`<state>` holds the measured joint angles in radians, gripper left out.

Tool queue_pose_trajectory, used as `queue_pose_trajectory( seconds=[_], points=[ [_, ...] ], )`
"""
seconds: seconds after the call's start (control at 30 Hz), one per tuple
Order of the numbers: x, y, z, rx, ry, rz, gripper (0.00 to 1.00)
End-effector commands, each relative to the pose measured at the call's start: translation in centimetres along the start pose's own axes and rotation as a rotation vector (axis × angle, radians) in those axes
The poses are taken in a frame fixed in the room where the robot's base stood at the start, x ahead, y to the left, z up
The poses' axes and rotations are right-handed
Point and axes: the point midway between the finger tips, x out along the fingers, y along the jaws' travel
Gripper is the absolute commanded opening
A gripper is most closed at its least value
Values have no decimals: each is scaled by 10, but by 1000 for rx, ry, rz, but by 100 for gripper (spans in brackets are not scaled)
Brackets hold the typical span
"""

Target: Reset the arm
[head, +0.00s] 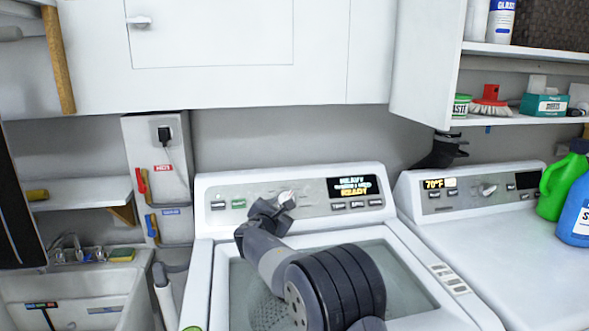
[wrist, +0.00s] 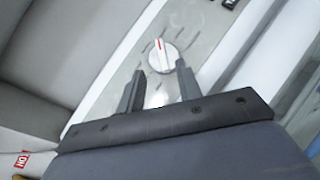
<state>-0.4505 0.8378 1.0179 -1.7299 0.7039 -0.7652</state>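My arm reaches forward over the left washing machine (head: 211,262) in the head view. My gripper (head: 284,198) is at the machine's control panel (head: 232,190), close in front of the round dial. In the wrist view, my gripper (wrist: 160,85) shows two dark fingers standing apart with nothing between them. The silver dial (wrist: 163,55) with a red mark lies just beyond the fingertips. I cannot tell whether the fingers touch the dial.
A second machine (head: 470,235) stands at the right, with green (head: 563,183) and blue (head: 575,210) bottles on it. White cabinets (head: 230,50) hang above. A sink (head: 70,290) is at the left. A shelf (head: 520,120) holds a brush and boxes.

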Motion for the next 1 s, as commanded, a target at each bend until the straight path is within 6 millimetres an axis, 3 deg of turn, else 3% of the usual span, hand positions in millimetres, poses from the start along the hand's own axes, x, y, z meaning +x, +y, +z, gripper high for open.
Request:
queue_pose_trajectory(
  seconds=[0.1, 0.3, 0.7, 0.87, 1.0],
  points=[
    [-22, 0, -1, 2, 0, 3, 34],
    [16, 0, 2, 1, 0, -2, 34],
    [72, 1, 2, 1, 1, -1, 34],
    [91, 0, 2, 1, 0, -1, 34],
    [90, -4, -4, -66, -1, 60, 34]
  ],
)
